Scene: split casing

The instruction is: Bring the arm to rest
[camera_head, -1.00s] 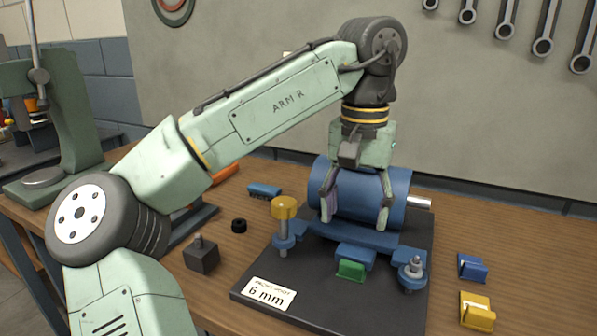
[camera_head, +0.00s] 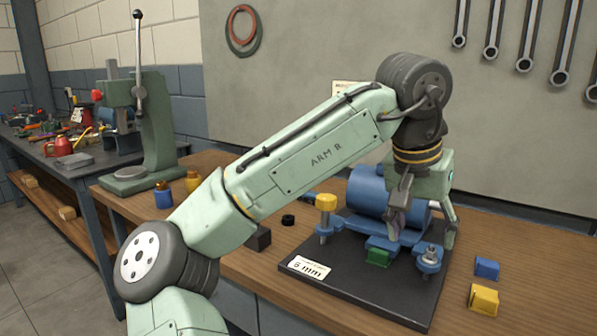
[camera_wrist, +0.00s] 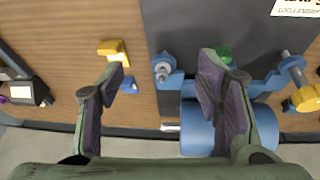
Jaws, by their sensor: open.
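My gripper (camera_head: 422,228) is open and empty, with fingers pointing down, in front of the right end of the blue cylindrical casing (camera_head: 366,192). In the wrist view my gripper (camera_wrist: 163,72) has its fingers wide apart, one overlapping the casing (camera_wrist: 196,128) in the picture. The casing lies on a dark base plate (camera_head: 350,289). A yellow-capped bolt (camera_head: 326,203) stands at its left flange; a bare bolt with a nut (camera_head: 429,256) is at the right, near my fingers. A green block (camera_head: 377,258) sits at the front. Contact cannot be told.
A blue block (camera_head: 487,267) and a yellow block (camera_head: 484,299) lie on the wooden bench right of the plate. A black ring (camera_head: 288,220) and a dark block (camera_head: 258,238) lie left. A green press (camera_head: 155,130) stands farther left. Wrenches (camera_head: 524,40) hang on the wall.

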